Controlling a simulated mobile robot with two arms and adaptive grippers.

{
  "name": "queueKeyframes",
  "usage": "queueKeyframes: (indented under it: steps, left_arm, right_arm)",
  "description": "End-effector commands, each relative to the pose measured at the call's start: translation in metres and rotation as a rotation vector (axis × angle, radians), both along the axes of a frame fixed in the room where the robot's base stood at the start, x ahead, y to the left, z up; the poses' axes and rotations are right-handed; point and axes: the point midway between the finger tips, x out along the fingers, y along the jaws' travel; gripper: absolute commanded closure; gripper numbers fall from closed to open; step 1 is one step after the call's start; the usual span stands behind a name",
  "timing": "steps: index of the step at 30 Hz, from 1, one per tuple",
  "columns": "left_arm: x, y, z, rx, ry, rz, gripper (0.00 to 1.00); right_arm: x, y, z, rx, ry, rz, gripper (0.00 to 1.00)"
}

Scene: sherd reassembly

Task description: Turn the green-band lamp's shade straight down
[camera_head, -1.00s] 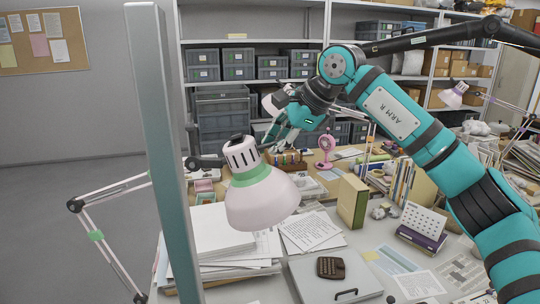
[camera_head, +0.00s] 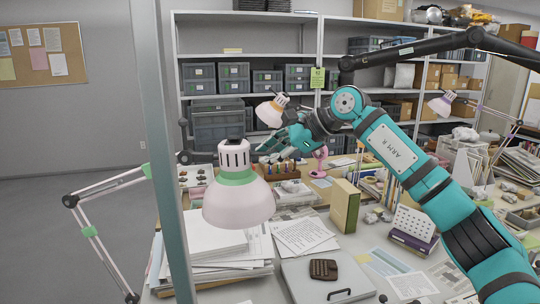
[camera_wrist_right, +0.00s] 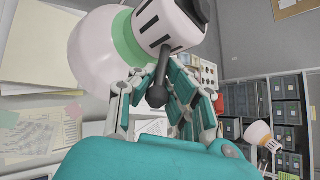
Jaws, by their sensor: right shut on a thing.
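The green-band lamp's shade (camera_head: 238,204) is pale pink-white with a green band and a slotted white cap. In the head view it hangs over the desk with its opening facing down and looks close to upright. The lamp's jointed arm (camera_head: 92,236) stands at the left and has a green band too. My right gripper (camera_head: 272,146) is behind and right of the shade. In the right wrist view, my right gripper (camera_wrist_right: 160,92) is shut on a dark ball-ended handle (camera_wrist_right: 157,90) that sticks out from the shade's cap. My left gripper is not in view.
Paper stacks (camera_head: 215,240) lie below the shade. A grey box (camera_head: 330,278) with a brown item (camera_head: 323,269), an olive book (camera_head: 345,205) and a calendar (camera_head: 412,222) stand nearby. Another lamp (camera_head: 271,110) is behind my right gripper. Shelves with bins fill the back.

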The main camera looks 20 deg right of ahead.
Motion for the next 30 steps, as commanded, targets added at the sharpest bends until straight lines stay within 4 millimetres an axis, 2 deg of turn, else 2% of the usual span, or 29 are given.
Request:
queueKeyframes:
  steps: [2, 3, 9, 20, 30]
  left_arm:
    - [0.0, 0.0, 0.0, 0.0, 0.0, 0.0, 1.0]
    - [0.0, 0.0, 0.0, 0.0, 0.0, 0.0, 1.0]
    - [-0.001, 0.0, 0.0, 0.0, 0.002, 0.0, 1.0]
    - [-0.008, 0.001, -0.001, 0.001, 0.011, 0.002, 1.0]
    - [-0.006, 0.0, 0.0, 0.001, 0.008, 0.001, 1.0]
  right_arm:
    - [-0.001, 0.002, 0.0, -0.002, -0.001, 0.005, 1.0]
    - [-0.001, 0.002, 0.0, -0.002, -0.001, 0.005, 0.91]
    - [0.0, 0.001, 0.0, -0.002, 0.001, 0.002, 0.67]
    - [-0.004, -0.005, 0.005, -0.001, -0.002, -0.001, 0.67]
    - [-0.039, -0.047, 0.045, -0.001, -0.003, -0.001, 0.67]
